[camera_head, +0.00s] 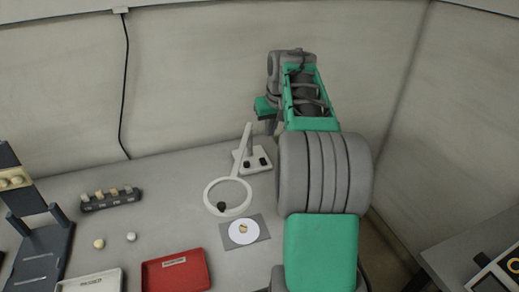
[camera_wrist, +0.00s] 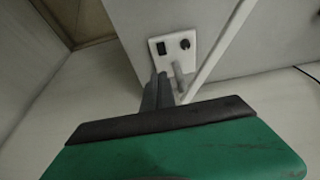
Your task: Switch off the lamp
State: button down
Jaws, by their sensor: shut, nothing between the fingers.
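The lamp has a white ring head (camera_head: 228,197) on a slanted white arm that rises from a small white base (camera_head: 241,163). The base carries two dark controls. In the wrist view the lamp base (camera_wrist: 172,57) shows a black rocker switch (camera_wrist: 161,48) and a round black knob (camera_wrist: 185,44), with a grey post below the knob. I cannot tell whether the lamp is lit. My gripper (camera_head: 270,127) is at the back of the table, just above the base. Its dark fingers (camera_wrist: 158,78) are shut and empty, their tips near the base's edge on the switch side.
A white round pad on a grey square (camera_head: 260,226) holds a small yellowish piece. A red tray (camera_head: 176,272) and a white tray (camera_head: 92,284) lie in front. A dark rack (camera_head: 110,199) stands left. The wall is close behind the lamp.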

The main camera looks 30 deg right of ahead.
aim_at(264, 158)
jog(key=x, duration=1.3)
jog(key=shift+s+a+f, duration=0.15)
jog(key=shift+s+f, duration=0.05)
jog(key=shift+f, duration=0.1)
